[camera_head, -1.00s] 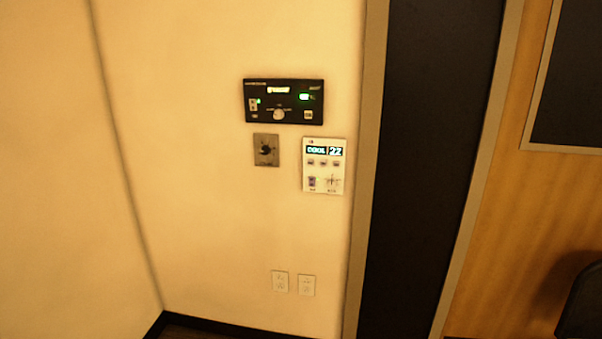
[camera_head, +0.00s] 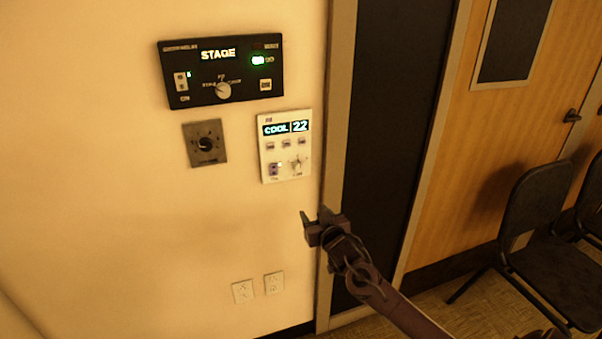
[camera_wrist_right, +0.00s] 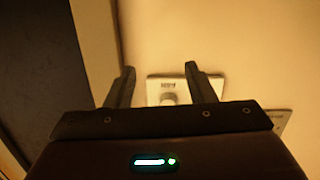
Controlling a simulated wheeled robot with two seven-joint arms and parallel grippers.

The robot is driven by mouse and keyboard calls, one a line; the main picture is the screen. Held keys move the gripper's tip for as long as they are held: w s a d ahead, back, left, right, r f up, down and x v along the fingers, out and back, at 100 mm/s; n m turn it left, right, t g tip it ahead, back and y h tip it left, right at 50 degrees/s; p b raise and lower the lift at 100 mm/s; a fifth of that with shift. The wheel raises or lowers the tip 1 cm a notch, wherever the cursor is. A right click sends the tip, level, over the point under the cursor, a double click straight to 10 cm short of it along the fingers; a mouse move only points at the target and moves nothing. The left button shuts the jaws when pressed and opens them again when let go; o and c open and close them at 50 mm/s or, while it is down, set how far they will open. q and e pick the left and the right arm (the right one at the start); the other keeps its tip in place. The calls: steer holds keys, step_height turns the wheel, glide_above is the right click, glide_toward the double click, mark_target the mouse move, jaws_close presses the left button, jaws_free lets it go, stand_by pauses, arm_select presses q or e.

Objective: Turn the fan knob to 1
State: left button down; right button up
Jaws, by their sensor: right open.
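A white control panel (camera_head: 287,153) with a "COOL 22" display is on the wall in the head view. A small knob (camera_head: 297,164) is at its lower right; its label and pointer are too small to read surely. My right gripper (camera_head: 315,217) is open and empty, below and slightly right of this panel, apart from the knob in the picture. In the right wrist view its two fingers (camera_wrist_right: 160,88) stand apart, with a pale plate (camera_wrist_right: 155,85) and a round knob (camera_wrist_right: 168,98) showing between them. I cannot tell surely which panel that is. My left gripper is not in view.
A black "STAGE" panel (camera_head: 222,72) is above, with its own knob. A grey plate with a black dial (camera_head: 205,143) is to the left. Outlets (camera_head: 243,291) are lower down. A door frame (camera_head: 337,120) and chairs (camera_head: 545,220) stand to the right.

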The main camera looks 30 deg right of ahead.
steer(key=t, duration=0.2)
glide_toward(300, 167)
steer(key=x, duration=0.8)
steer(key=shift+w+d+p, duration=0.1)
steer(key=shift+w+p, duration=0.05)
steer(key=shift+p, duration=0.25)
steer(key=c, duration=1)
steer(key=shift+o, duration=0.2)
